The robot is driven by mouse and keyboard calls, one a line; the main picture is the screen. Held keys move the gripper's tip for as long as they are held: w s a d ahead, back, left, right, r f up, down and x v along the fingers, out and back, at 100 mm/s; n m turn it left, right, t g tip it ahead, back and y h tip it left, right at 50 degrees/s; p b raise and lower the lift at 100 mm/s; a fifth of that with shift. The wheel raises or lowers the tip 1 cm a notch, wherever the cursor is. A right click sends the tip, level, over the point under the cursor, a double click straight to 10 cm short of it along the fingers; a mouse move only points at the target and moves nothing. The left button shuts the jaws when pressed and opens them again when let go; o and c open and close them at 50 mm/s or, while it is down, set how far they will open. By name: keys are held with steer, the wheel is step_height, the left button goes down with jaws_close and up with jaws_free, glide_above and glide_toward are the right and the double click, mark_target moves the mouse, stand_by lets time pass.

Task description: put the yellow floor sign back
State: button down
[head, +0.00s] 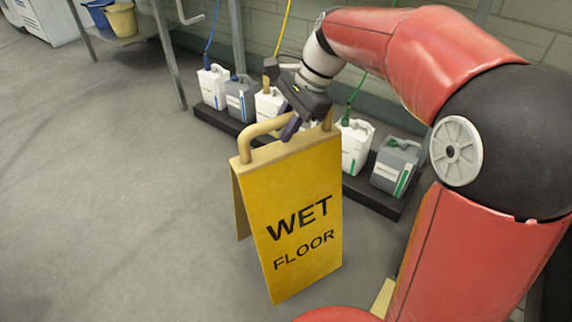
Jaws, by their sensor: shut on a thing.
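The yellow floor sign (300,225) stands upright like an A-frame in the middle of the head view, with "WET FLOOR" in black on its front panel. A tan handle (247,143) arches over its top edge. My gripper (293,124) is at the top of the sign and is shut on the handle. The fingertips are partly hidden against the handle. I cannot tell whether the sign's feet touch the floor.
Several jugs (212,87) stand on a low dark tray (215,118) along the wall behind the sign. A metal table (125,38) with a blue and a yellow bucket (121,19) is at the upper left. The grey floor (100,210) to the left is clear.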

mark_target(286, 157)
steer(key=shift+f+b, duration=0.9)
steer(key=shift+f, duration=3.65)
steer(key=c, duration=1.3)
jaws_free()
steer(key=shift+o, duration=0.2)
steer(key=p+v, duration=0.3)
steer(key=v, duration=0.9)
steer(key=s+d+f+n+t+h, duration=0.1)
steer(key=s+d+n+t, duration=0.1)
steer(key=s, duration=0.5)
steer(key=s+d+f+n+t+h, duration=0.2)
steer(key=s+d+n, duration=0.2)
steer(key=s+n, duration=0.1)
steer(key=s+d+f+n+t+h, duration=0.1)
steer(key=s+d+n+t+h, duration=0.1)
steer(key=s, duration=0.6)
steer(key=d+n, duration=0.1)
steer(key=n, duration=0.1)
steer(key=shift+s+f+n, duration=0.3)
steer(key=shift+s, duration=0.05)
